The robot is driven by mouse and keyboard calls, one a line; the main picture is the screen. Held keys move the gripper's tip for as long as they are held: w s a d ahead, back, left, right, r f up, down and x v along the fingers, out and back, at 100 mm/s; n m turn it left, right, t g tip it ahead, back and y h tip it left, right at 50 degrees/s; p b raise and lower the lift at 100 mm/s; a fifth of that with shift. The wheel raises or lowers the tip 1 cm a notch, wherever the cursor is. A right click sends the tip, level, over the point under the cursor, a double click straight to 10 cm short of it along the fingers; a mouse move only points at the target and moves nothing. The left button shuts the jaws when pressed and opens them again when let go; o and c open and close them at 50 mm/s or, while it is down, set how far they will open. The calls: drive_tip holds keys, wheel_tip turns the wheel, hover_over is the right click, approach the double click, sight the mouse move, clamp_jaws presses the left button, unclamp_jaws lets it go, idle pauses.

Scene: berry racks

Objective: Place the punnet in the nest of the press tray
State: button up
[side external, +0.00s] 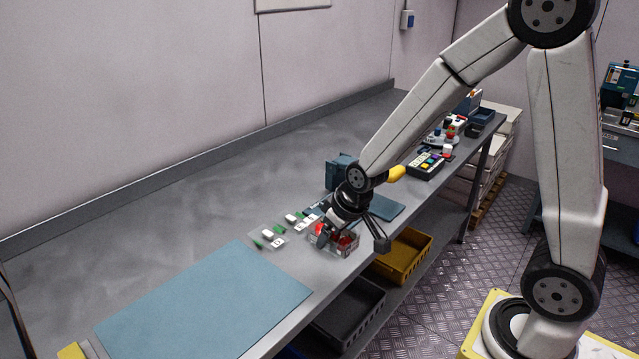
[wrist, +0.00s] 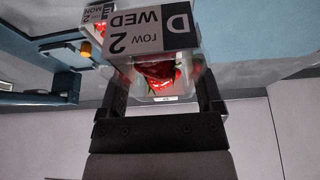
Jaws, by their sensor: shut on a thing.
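The punnet (side external: 345,243) is a small clear box of red berries near the bench's front edge in the side view. In the wrist view the punnet (wrist: 180,47) shows an upside-down label reading WED, row 2, D, with red berries behind it. My gripper (side external: 331,233) is shut on the punnet, with one finger on each side in the wrist view (wrist: 160,88). Whether the punnet touches the bench is unclear. A blue press-like unit (side external: 340,171) stands behind my wrist, partly hidden. I cannot make out the tray's nest.
A blue-grey plate (side external: 386,208) lies right of my gripper. Small clear packs with white labels (side external: 268,237) lie to its left. A large blue mat (side external: 205,305) is clear. A button box (side external: 426,165) stands farther back. Another labelled punnet (wrist: 98,14) shows in the wrist view.

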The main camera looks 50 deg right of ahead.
sight(353, 243)
drive_tip(key=shift+s+a+r, duration=0.1)
drive_tip(key=shift+s+r, duration=0.35)
drive_tip(key=shift+s, duration=0.55)
drive_tip(key=shift+s+d+r, duration=0.1)
drive_tip(key=shift+s+r, duration=0.4)
drive_tip(key=shift+s, duration=0.55)
drive_tip(key=shift+s+a+r, duration=0.1)
drive_tip(key=shift+s+r, duration=0.35)
drive_tip(key=shift+s, duration=0.55)
drive_tip(key=w+d+r, duration=0.1)
drive_tip(key=w+d, duration=0.3)
drive_tip(key=d, duration=0.5)
drive_tip(key=w+d, duration=0.3)
drive_tip(key=d, duration=0.6)
drive_tip(key=w+d+f, duration=0.1)
drive_tip(key=w+f, duration=0.1)
drive_tip(key=w, duration=0.2)
drive_tip(key=w+d+f, duration=0.1)
drive_tip(key=w+f, duration=0.2)
drive_tip(key=w, duration=0.1)
drive_tip(key=w+d+f, duration=0.2)
drive_tip(key=w+f, duration=0.1)
drive_tip(key=w, duration=0.1)
drive_tip(key=shift+w+d+f, duration=0.1)
drive_tip(key=shift+w+f, duration=0.4)
